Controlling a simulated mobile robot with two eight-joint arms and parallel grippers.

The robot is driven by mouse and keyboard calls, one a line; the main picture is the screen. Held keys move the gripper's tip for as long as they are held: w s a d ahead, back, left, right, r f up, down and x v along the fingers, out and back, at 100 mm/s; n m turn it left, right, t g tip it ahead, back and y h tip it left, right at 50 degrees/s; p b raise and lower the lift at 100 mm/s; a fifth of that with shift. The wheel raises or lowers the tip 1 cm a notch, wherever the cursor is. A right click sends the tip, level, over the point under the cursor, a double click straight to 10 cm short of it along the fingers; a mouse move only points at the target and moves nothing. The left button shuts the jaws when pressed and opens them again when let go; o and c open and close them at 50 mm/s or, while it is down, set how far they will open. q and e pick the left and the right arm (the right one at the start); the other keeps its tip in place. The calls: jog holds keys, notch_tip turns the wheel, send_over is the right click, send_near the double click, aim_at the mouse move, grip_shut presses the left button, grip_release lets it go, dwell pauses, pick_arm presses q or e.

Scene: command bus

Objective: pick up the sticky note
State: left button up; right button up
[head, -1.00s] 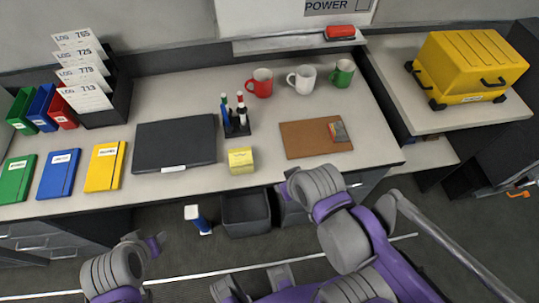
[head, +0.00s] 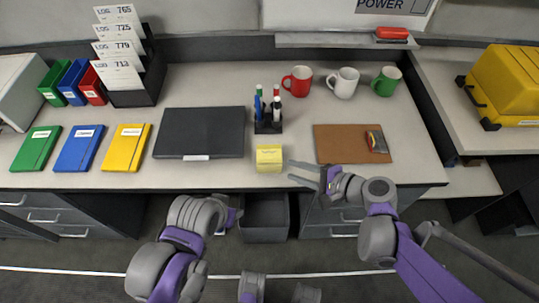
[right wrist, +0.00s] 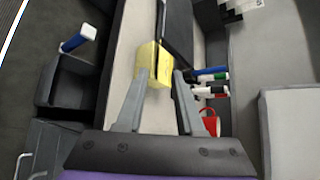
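The sticky note (head: 269,158) is a thick yellow pad at the front edge of the desk, between the black laptop-like case and the cork mat. My right gripper (head: 291,171) is just to its right, open, with its fingertips pointing at it and a small gap between. In the right wrist view the yellow pad (right wrist: 147,59) shows beyond the two spread fingers (right wrist: 161,72), more toward the left finger. Nothing is between the fingers. My left gripper (head: 230,214) is low in front of the desk, apart from the pad; its fingers are not clear.
Behind the pad stands a pen holder (head: 268,126) with several markers. The dark case (head: 200,132) lies to its left, the cork mat (head: 335,151) to its right. A bin (head: 264,229) stands on the floor below. Red, white and green mugs stand farther back.

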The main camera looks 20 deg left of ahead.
aim_at(263, 161)
jog(key=x, duration=0.8)
jog(key=shift+w+d+f+b, duration=0.1)
jog(key=shift+b, duration=0.2)
grip_shut()
dwell(1.1)
